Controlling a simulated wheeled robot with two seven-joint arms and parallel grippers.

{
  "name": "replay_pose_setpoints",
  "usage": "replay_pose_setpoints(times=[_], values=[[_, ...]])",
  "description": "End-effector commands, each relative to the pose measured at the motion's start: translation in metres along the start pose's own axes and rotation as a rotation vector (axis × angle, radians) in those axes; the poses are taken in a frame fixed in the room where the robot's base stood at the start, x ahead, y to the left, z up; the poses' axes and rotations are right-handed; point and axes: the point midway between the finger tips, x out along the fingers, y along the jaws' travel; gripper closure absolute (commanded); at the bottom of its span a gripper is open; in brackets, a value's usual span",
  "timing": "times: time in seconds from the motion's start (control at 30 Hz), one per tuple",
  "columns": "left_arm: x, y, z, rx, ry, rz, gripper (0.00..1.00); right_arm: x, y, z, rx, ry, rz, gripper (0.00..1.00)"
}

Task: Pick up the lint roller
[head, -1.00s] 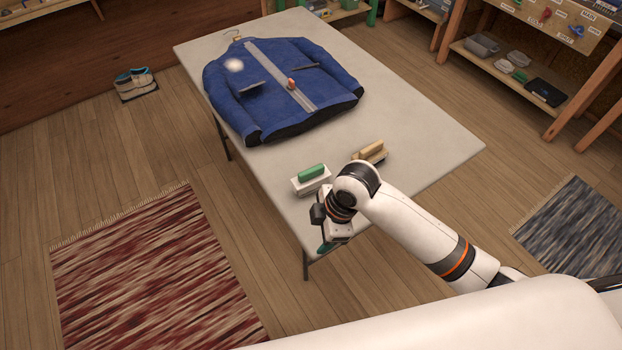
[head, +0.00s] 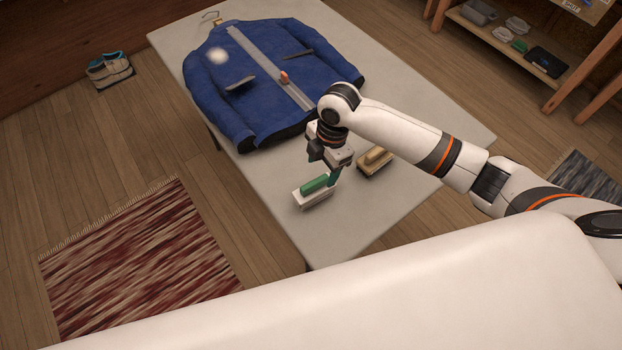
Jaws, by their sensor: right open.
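A white block with a green grip on top (head: 313,192) lies near the front of the grey table (head: 400,105); it may be the lint roller, but its shape is too small to be sure. A tan and brown brush-like block (head: 374,161) lies just right of it. Whether the fingertips touch the grip cannot be told. My left gripper is out of view.
A blue jacket (head: 213,75) with a grey zip strip lies on the back of the table, a small orange-red item (head: 284,77) on it. A red patterned rug (head: 135,260) and a pair of shoes (head: 110,71) are on the floor at left. The table's right side is clear.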

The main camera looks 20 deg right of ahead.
Motion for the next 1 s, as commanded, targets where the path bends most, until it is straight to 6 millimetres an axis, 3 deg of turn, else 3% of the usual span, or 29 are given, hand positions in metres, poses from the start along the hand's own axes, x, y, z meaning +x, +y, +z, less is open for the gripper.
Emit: replay_pose_setpoints(times=[0.1, 0.3, 0.47, 0.77, 1.0], values=[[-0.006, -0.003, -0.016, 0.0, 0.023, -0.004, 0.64, 0.022, 0.001, 0.001, 0.001, -0.002, 0.005, 0.35], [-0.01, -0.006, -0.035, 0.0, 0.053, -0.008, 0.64, 0.048, 0.0, 0.001, 0.0, -0.001, 0.002, 0.35], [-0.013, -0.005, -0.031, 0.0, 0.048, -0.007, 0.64, 0.058, -0.002, 0.003, 0.0, -0.002, 0.002, 0.35], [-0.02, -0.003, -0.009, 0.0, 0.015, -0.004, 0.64, 0.099, -0.007, 0.006, 0.002, -0.001, 0.003, 0.35], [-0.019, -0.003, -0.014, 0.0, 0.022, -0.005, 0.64, 0.104, -0.007, 0.006, -0.001, -0.001, 0.0, 0.35]])
